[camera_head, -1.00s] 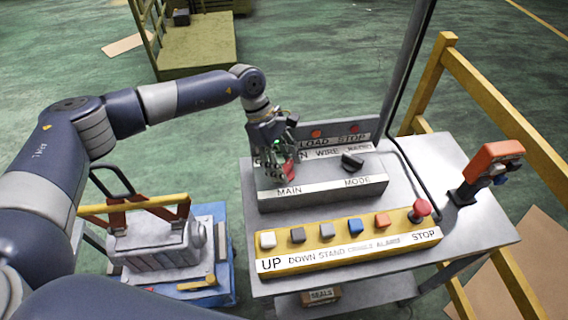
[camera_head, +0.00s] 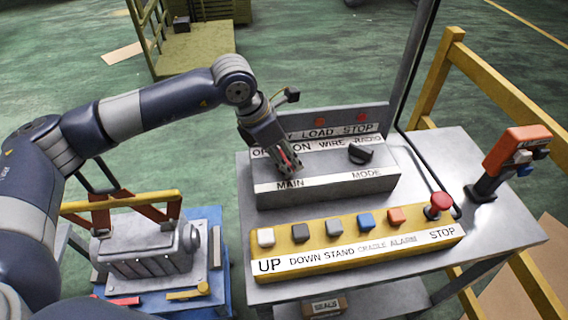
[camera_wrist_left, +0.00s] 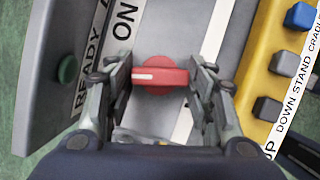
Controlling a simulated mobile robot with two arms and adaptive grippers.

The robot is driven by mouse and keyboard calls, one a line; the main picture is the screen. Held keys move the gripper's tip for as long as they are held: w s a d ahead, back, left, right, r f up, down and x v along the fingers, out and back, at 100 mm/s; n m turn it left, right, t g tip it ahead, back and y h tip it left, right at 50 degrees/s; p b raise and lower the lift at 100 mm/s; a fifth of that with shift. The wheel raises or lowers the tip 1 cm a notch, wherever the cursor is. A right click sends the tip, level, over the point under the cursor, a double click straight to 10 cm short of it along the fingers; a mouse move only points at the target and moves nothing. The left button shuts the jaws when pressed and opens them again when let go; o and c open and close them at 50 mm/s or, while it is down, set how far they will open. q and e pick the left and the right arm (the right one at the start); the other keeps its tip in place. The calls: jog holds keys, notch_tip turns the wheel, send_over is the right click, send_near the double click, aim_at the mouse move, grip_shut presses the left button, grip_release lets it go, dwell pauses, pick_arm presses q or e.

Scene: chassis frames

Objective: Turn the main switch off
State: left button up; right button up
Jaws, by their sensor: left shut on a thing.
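The main switch is a red rotary knob with a white mark on one end, on the grey panel box (camera_head: 325,187) above the MAIN label. In the left wrist view the knob (camera_wrist_left: 160,77) lies crosswise between my fingers, its white mark toward the left finger. My left gripper (camera_head: 289,160) reaches down to it from the upper left, and its fingers (camera_wrist_left: 160,85) are closed on the knob's two ends. The ON label (camera_wrist_left: 124,20) shows in the wrist view; the OFF label is mostly hidden behind the gripper in the head view. My right gripper is out of view.
A black mode knob (camera_head: 361,154) sits right of the switch. In front is a yellow button box (camera_head: 350,248) with a red stop button (camera_head: 438,203). An orange pendant (camera_head: 515,147) stands at right. A grey machine (camera_head: 150,250) is at left.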

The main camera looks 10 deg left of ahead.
pick_arm(q)
jog(key=n+b, duration=0.2)
jog(key=b, duration=0.1)
jog(key=n+t+y+b, duration=0.1)
jog(key=n+b, duration=0.1)
jog(key=b, duration=0.1)
jog(key=shift+d+f+n+y, duration=0.1)
jog(key=shift+f+n+y, duration=0.05)
jog(key=shift+n+y, duration=0.2)
jog(key=shift+r+n+b, duration=0.2)
jog(key=shift+n+b, duration=0.55)
jog(key=shift+b, duration=0.05)
jog(key=shift+y, duration=0.25)
jog(key=o, duration=1.1)
jog(key=shift+s, duration=0.1)
jog(key=shift+c, duration=0.2)
jog(key=v, duration=1.2)
jog(key=shift+s, duration=0.2)
